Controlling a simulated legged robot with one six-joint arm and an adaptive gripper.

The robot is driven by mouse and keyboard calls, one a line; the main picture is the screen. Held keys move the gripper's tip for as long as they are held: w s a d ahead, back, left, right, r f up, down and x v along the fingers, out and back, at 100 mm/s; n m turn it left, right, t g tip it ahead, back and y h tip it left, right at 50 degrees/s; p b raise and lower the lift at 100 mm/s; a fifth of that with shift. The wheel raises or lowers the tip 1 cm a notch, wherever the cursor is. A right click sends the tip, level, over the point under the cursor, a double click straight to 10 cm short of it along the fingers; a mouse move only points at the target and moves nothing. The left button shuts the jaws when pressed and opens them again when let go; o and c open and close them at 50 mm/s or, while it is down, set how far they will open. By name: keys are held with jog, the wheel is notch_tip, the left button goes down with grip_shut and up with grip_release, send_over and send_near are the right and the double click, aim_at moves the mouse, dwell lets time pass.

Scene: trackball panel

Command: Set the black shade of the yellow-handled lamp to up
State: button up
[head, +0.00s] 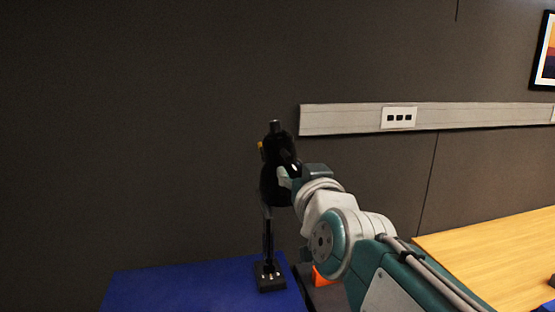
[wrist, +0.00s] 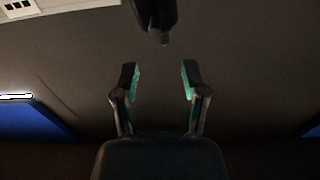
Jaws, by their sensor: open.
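The black lamp stands on a blue surface in the head view, with its black base (head: 270,283) and thin stem (head: 268,235) upright. Its black shade (head: 272,185) is at the top, and a small yellow part (head: 261,147) shows at its left edge. My gripper (head: 287,175) is at the shade's right side; contact cannot be told, as my wrist covers part of the view. In the wrist view my gripper (wrist: 160,78) is open with nothing between its fingers. A dark part of the lamp (wrist: 156,14) shows beyond the fingertips at the top.
The blue surface (head: 200,285) is otherwise bare to the left of the lamp. An orange object (head: 320,277) lies partly hidden below my arm. A wooden table (head: 490,255) is at the right. A wall rail (head: 340,118) with an outlet (head: 398,117) runs behind.

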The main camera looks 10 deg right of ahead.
aim_at(284, 152)
jog(key=w, duration=0.9)
jog(key=shift+a+f, duration=0.25)
jog(key=shift+w+d, duration=0.5)
jog(key=shift+w, duration=0.25)
jog(key=shift+w+d, duration=0.2)
jog(key=shift+d, duration=0.35)
jog(key=shift+a, duration=0.6)
grip_shut()
